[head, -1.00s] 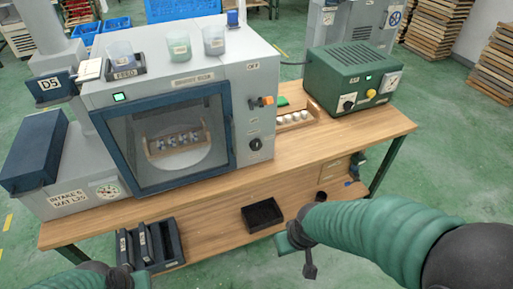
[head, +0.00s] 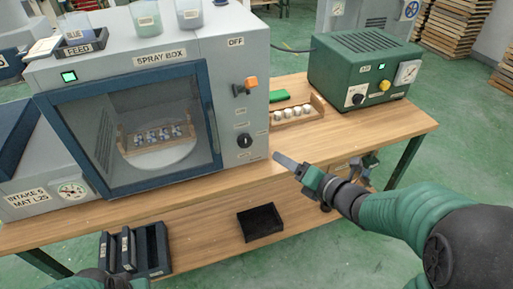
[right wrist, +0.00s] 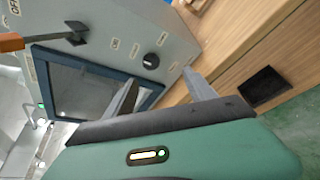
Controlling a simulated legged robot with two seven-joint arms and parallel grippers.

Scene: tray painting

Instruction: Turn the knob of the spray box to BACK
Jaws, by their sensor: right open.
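The spray box (head: 240,70) is a grey cabinet with a dark-framed window on the bench. Its black knob (head: 244,141) is on the front panel, right of the window, below an orange-tipped switch (head: 246,86). Small labels surround the knob; they and its pointing direction are too small to read. My right gripper (head: 281,161) is open and empty, a short way right of and below the knob, not touching it. In the right wrist view the knob (right wrist: 151,61) shows beyond the two spread fingers (right wrist: 163,92). Only a bit of my left arm shows at the bottom left.
A green box (head: 360,75) stands on the bench at right. A wooden rack of white pieces (head: 297,113) sits between it and the spray box. A black tray (head: 260,222) lies on the lower shelf. The space before the knob panel is clear.

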